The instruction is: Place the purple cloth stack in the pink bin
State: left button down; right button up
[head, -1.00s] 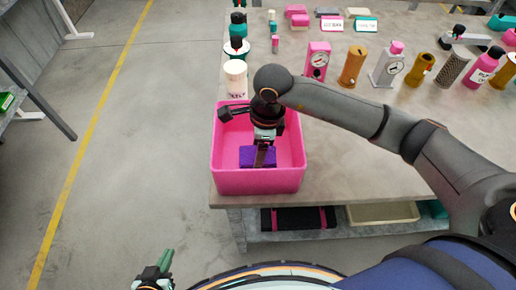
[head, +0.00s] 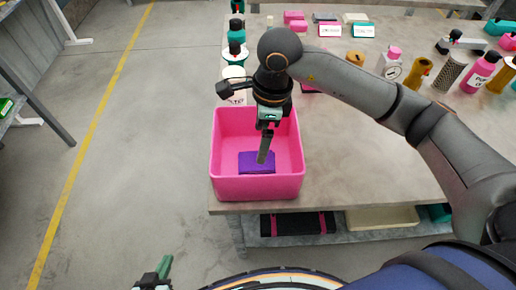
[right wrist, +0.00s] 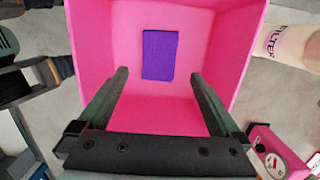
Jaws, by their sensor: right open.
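The purple cloth stack (head: 250,166) lies flat on the floor of the pink bin (head: 258,188), which stands at the table's front left corner. In the right wrist view the cloth stack (right wrist: 160,50) lies inside the bin (right wrist: 94,45), clear of its walls. My right gripper (head: 264,158) is above the bin and points down into it. In the right wrist view its two fingers (right wrist: 159,74) are apart, with nothing between them, above the cloth. My left gripper (head: 160,270) is at the bottom left, over the floor, away from the bin; its finger spacing is unclear.
Bottles, pumps and cylinders, such as a pink bottle (head: 480,74), line the table's right side. The tabletop (head: 345,150) right of the bin is bare. A shelf (head: 395,233) runs below.

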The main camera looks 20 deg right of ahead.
jog(key=shift+s+d+r, duration=0.1)
jog(key=shift+d+r, duration=0.05)
jog(key=shift+r, duration=1)
jog(key=shift+d+r, duration=0.1)
jog(key=shift+r, duration=1)
